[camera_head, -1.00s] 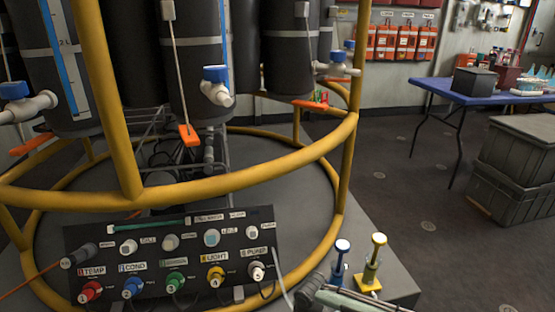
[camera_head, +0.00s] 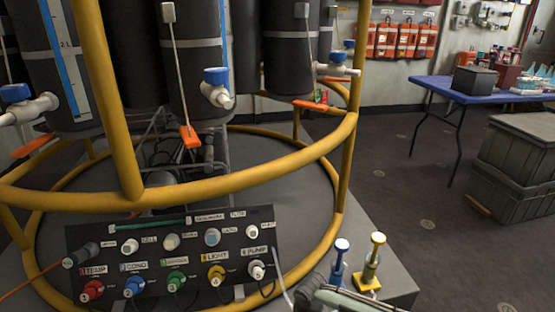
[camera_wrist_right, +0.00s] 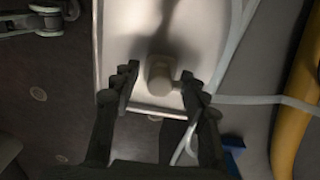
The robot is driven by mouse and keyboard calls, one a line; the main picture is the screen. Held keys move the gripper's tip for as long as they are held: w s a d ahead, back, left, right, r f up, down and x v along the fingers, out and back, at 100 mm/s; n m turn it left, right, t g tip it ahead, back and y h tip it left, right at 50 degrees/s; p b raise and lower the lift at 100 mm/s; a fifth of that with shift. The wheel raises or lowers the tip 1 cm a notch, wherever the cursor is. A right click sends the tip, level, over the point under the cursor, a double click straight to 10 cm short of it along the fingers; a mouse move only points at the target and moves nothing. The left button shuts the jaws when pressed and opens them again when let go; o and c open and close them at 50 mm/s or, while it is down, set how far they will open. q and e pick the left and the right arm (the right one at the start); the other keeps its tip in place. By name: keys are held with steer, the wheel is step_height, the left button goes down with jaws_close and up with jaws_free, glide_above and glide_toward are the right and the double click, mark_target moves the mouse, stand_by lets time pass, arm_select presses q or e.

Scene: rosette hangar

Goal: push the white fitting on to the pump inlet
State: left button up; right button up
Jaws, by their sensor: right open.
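In the right wrist view a pale, rounded stub (camera_wrist_right: 160,76) stands on a white plate (camera_wrist_right: 117,45), between the fingers of my right gripper (camera_wrist_right: 158,82). The gripper is open, with a gap on both sides of the stub. I cannot tell whether this stub is the white fitting or the pump inlet. In the head view a white round connector (camera_head: 257,271) sits under the PUMP label on the black panel (camera_head: 115,262). My right arm shows at the bottom edge; its fingertips are not clear there. My left gripper is not seen.
A thin white tube (camera_wrist_right: 232,50) runs beside the plate, and another crosses right. A yellow frame rail (camera_wrist_right: 295,100) stands right; the yellow frame (camera_head: 240,180) surrounds black cylinders. A blue-topped and a yellow plunger (camera_head: 372,262) stand by my right arm. Grey crates (camera_head: 520,160) stand farther right.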

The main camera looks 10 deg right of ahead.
steer(key=shift+p, duration=0.5)
steer(key=shift+c, duration=0.6)
jaws_close()
steer(key=shift+r, duration=0.1)
steer(key=shift+r+p, duration=0.9)
steer(key=shift+r, duration=2)
